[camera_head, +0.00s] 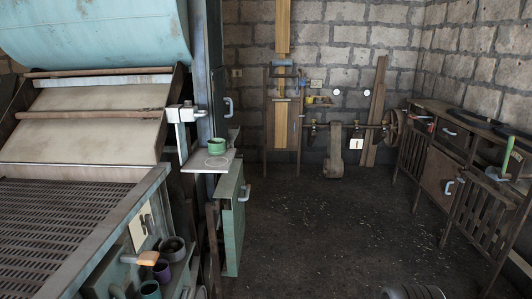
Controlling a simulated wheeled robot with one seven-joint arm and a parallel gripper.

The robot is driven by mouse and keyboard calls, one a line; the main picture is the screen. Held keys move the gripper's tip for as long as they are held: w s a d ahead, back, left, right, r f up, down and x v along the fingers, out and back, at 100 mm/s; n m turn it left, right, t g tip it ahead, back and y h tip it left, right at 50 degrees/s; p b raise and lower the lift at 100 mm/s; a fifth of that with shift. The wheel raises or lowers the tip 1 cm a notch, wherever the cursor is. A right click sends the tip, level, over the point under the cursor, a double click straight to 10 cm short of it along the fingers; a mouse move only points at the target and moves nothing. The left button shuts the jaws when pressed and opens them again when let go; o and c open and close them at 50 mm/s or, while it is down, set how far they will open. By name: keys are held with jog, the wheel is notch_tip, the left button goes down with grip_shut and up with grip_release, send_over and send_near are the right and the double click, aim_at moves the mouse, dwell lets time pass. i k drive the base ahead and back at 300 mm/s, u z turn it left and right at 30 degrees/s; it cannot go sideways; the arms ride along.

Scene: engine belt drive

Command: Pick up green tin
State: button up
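A small green tin (216,147) stands upright on a small pale shelf (190,161) that juts from the side of the large machine, left of centre. It stands behind a faint ring mark on the shelf. Nothing touches it from above. A second green container (150,291) stands low at the bottom left, partly cut off by the frame edge; I cannot tell if it is a tin. My gripper is not in view.
A large machine with a blue drum (100,30) fills the left. A green cabinet door (231,220) stands open below the shelf. A workbench (455,150) lines the right wall. The dark floor (330,225) between is mostly clear.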

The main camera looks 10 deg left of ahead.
aim_at(216, 146)
jog(key=i, duration=2.1)
jog(key=u, duration=2.55)
